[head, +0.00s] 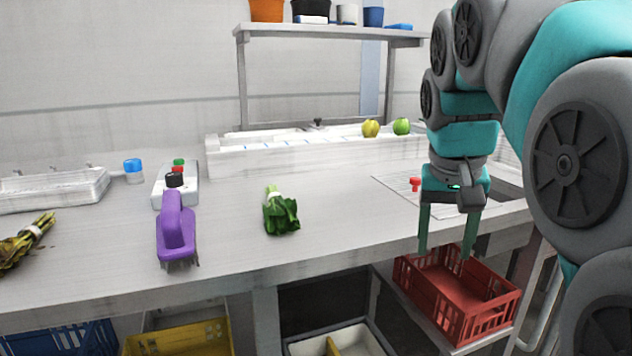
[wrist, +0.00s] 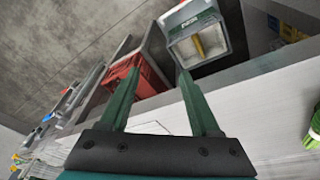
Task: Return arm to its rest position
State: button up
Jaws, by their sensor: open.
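My gripper (head: 446,252) hangs at the right side of the counter in the head view, fingers pointing down near the counter's front edge. It is open and nothing is between its fingers. In the wrist view the two green fingers (wrist: 156,90) are spread apart, with the counter edge and the crates below beyond them. My teal and grey arm fills the right of the head view. The grey counter (head: 330,210) lies to the left of my gripper.
Leafy greens (head: 281,213), a purple brush (head: 177,230) and a wilted bunch (head: 25,240) lie on the counter. A red crate (head: 455,298) stands below, near my gripper. A trough (head: 300,158) with two fruits and a raised shelf (head: 330,31) are behind. Mid-counter has free room.

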jog(key=s+a+f+n+g, duration=0.1)
jog(key=s+a+f+g, duration=0.1)
jog(key=s+f, duration=1)
jog(key=s+a+f+n+g+y, duration=0.1)
jog(key=s+a+f+n+g, duration=0.1)
jog(key=s+f, duration=0.9)
notch_tip(320, 180, down, 3)
jog(key=shift+s+r, duration=0.1)
jog(key=shift+s, duration=0.25)
